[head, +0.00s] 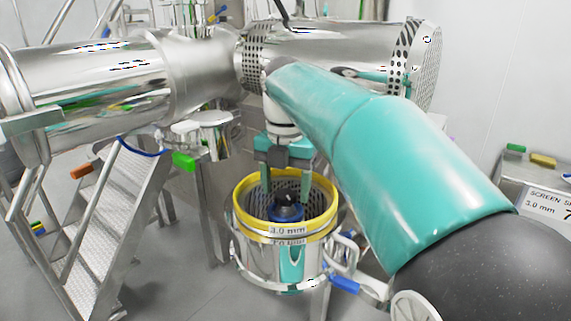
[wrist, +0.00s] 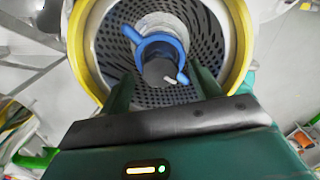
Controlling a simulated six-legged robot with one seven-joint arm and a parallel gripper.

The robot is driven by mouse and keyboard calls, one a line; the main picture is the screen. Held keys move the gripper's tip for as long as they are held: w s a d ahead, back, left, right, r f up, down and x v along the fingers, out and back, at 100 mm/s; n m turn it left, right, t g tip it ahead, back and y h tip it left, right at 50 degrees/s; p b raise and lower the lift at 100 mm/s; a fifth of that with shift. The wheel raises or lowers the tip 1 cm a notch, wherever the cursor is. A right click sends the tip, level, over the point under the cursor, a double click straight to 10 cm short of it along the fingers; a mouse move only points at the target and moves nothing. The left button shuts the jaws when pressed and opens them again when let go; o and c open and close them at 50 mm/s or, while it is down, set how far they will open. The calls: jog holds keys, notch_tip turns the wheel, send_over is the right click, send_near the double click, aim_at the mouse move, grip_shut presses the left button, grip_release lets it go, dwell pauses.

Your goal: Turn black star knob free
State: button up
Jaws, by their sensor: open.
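A dark knob-like piece (head: 287,199) sits at the centre of a perforated metal screen basket with a yellow rim (head: 240,218). In the wrist view the dark piece (wrist: 157,68) looks rounded; I cannot make out a star outline. A blue part with arms (wrist: 163,43) surrounds it. My gripper (head: 286,196) points down into the basket. Its two green fingers stand apart on either side of the dark piece; the wrist view also shows my gripper (wrist: 162,78) open with nothing clamped. Whether a finger touches the piece is unclear.
The basket sits in a steel housing labelled 3.0 mm (head: 287,230), with a blue-handled clamp (head: 345,284) at right. Large steel cylinders (head: 110,85) run behind. A metal stair (head: 110,200) stands at left. A grey bench (head: 540,185) with a screen sign is at right.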

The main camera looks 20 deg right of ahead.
aim_at(286, 194)
notch_tip(286, 194, up, 13)
jog(key=shift+r, duration=0.15)
jog(key=shift+s, duration=0.1)
dwell(0.5)
